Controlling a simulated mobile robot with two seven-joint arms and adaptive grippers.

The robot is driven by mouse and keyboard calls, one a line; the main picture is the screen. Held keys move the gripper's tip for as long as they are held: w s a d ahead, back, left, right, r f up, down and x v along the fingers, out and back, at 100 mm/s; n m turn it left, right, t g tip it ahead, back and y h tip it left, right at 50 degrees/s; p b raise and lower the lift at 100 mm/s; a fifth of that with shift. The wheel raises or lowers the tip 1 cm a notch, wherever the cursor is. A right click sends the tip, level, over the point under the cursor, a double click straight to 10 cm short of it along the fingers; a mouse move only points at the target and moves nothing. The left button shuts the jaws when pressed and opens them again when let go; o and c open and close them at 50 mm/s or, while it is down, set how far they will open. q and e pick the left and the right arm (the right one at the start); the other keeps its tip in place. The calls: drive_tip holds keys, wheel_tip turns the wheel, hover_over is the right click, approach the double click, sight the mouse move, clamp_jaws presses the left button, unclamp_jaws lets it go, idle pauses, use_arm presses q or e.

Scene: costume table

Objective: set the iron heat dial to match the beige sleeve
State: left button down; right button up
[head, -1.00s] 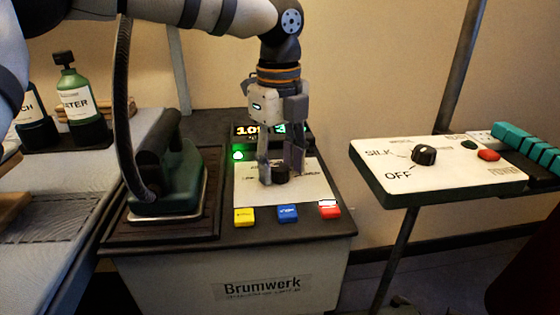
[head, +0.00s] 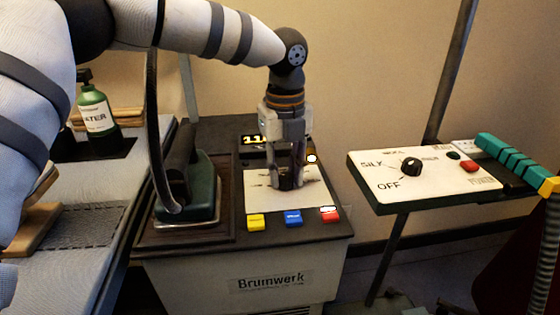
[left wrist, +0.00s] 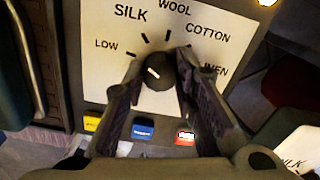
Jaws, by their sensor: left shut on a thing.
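The heat dial (left wrist: 160,76) is a dark round knob on a white panel (left wrist: 97,80) marked LOW, SILK, WOOL, COTTON and a partly covered LINEN. Its white mark points up and left, roughly toward the LOW tick. My left gripper (head: 289,184) points down over the panel of the Brumwerk station, and its fingers are shut on the dial in the left wrist view (left wrist: 158,72). The iron (head: 190,190) stands on a brown pad left of the panel. I see no beige sleeve. My right gripper is not in view.
Yellow (head: 255,221), blue (head: 293,217) and red (head: 329,215) buttons line the station's front. A lit display (head: 256,141) is partly hidden behind my gripper. A second panel (head: 440,175) with a SILK/OFF knob stands to the right. A green bottle (head: 96,110) is at left.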

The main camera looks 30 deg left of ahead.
use_arm(q)
drive_tip(key=m, duration=0.2)
drive_tip(key=shift+r+m+p, duration=0.25)
drive_tip(key=shift+m+p, duration=0.15)
drive_tip(key=m, duration=0.2)
drive_tip(key=shift+f+m, duration=0.1)
drive_tip(key=shift+m, duration=0.3)
drive_tip(key=m, duration=0.2)
drive_tip(key=shift+m+p, duration=0.3)
drive_tip(key=shift+m, duration=0.1)
drive_tip(key=m, duration=0.3)
drive_tip(key=shift+m, duration=0.3)
drive_tip(key=m, duration=0.3)
drive_tip(key=shift+w+f+m, duration=0.1)
drive_tip(key=shift+m, duration=0.2)
drive_tip(key=m, duration=0.4)
drive_tip(key=shift+d, duration=0.1)
drive_tip(key=m, duration=0.4)
drive_tip(key=shift+m, duration=2)
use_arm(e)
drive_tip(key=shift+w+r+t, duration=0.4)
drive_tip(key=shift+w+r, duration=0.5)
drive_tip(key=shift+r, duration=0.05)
